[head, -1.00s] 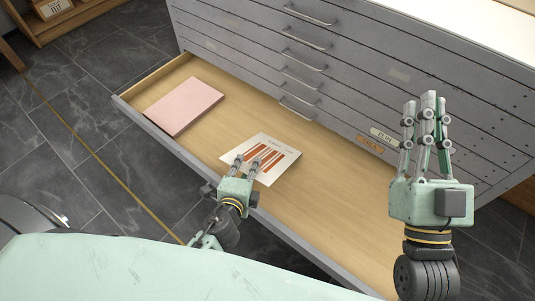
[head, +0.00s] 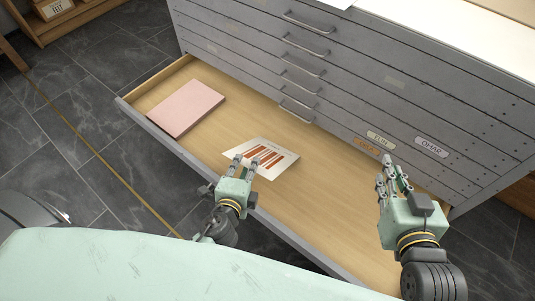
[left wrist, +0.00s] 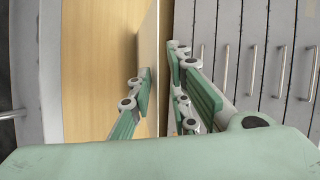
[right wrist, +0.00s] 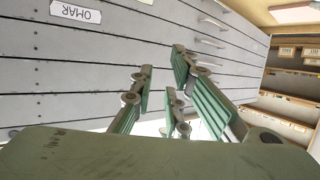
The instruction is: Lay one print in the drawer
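The print (head: 278,158), a white sheet with red-brown bars, is over the open drawer (head: 305,212), near its front edge. My left gripper (head: 245,162) reaches in over the drawer's front rail and is shut on the print's near edge. In the left wrist view the print (left wrist: 148,48) shows as a narrow slanted strip between the fingers, apart from the wooden drawer floor (left wrist: 92,70). My right gripper (head: 390,170) is at the drawer's right end, before the cabinet front. Its fingers (right wrist: 160,75) stand apart with nothing between them.
A pink stack (head: 187,107) lies at the drawer's left end. The grey cabinet (head: 250,60) with handles rises behind. Its fronts carry a pale label (head: 380,140), an orange label (head: 367,148) and an OMAR label (head: 431,147). Bare drawer floor lies right of the print.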

